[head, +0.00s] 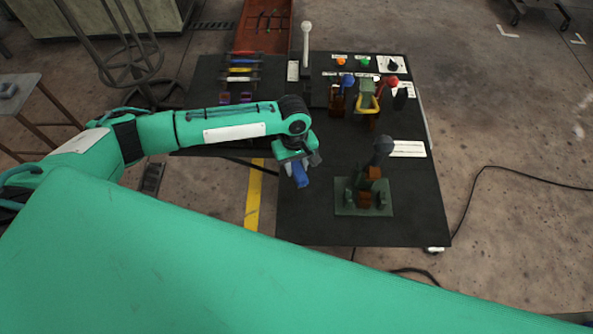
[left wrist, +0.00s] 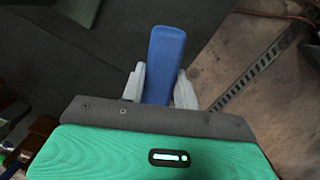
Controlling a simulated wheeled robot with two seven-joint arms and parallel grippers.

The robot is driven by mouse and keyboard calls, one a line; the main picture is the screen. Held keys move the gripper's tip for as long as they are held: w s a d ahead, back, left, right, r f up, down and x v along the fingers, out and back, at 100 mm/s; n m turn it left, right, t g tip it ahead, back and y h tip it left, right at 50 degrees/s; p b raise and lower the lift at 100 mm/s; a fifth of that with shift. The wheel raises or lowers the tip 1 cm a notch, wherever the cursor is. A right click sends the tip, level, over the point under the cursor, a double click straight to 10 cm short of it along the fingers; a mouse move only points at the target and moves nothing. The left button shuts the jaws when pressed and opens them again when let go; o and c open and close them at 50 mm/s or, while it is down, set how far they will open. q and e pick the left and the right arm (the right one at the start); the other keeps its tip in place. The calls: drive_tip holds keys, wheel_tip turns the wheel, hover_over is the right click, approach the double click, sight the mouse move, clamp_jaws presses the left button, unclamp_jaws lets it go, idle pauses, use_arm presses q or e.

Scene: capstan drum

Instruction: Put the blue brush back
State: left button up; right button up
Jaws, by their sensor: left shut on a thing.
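My left gripper (head: 297,163) is shut on the blue brush (head: 301,176). In the head view the brush points down below the fingers, above the left edge of the dark table. In the left wrist view the blue brush (left wrist: 164,62) stands out between the two pale fingers of the left gripper (left wrist: 158,84). The part of the brush nearer the palm is hidden by the gripper. My right gripper is not in view.
The black table (head: 310,225) holds a green plate (head: 347,210) with a dark-knobbed lever. Behind are a yellow handle (head: 369,105), coloured buttons and a tall white-knobbed lever (head: 306,40). A rack of coloured items (head: 241,70) lies back left. The table's front left is clear.

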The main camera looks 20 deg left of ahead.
sight(297, 174)
use_arm(q)
drive_tip(key=shift+f+p, duration=0.35)
drive_tip(key=shift+f, duration=2)
drive_tip(key=shift+f, duration=0.1)
drive_tip(key=o, duration=0.9)
drive_tip(key=shift+o, duration=0.2)
drive_tip(key=r+b, duration=0.1)
drive_tip(key=r, duration=0.3)
drive_tip(key=r+b, duration=0.1)
drive_tip(key=r, duration=0.3)
drive_tip(key=w+a+r+b, duration=0.1)
drive_tip(key=r, duration=0.3)
drive_tip(key=shift+r, duration=0.1)
